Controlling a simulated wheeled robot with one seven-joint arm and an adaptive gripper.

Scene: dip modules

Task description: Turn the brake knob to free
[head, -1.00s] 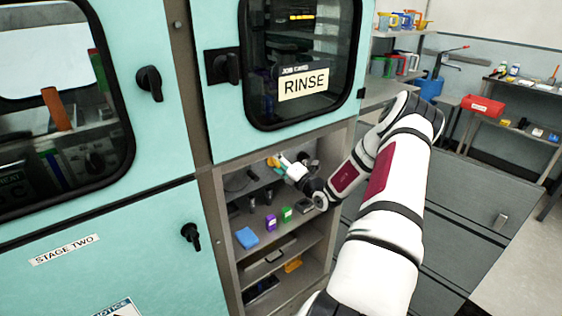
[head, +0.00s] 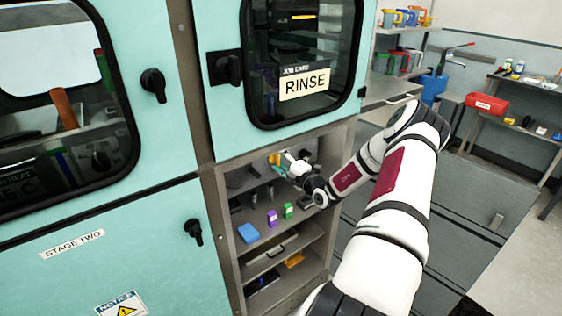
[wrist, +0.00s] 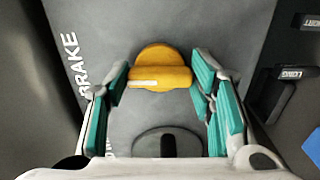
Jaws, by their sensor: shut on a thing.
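The brake knob (wrist: 165,55) is a yellow disc with a raised yellow bar, seen in the wrist view beside the white word BRAKE (wrist: 72,68) on a grey panel. The bar lies nearly level in the picture, with a white mark on its left half. My gripper (wrist: 160,76) has one teal finger at each end of the bar and is shut on it. No FREE marking is readable.
A dark knob with a black handle (wrist: 168,144) sits below the brake knob in the wrist view. A black part marked LONG (wrist: 285,85) is at the right. Shelves below hold blue (head: 248,233), purple (head: 271,217) and green (head: 288,210) items. The RINSE door (head: 222,120) is above.

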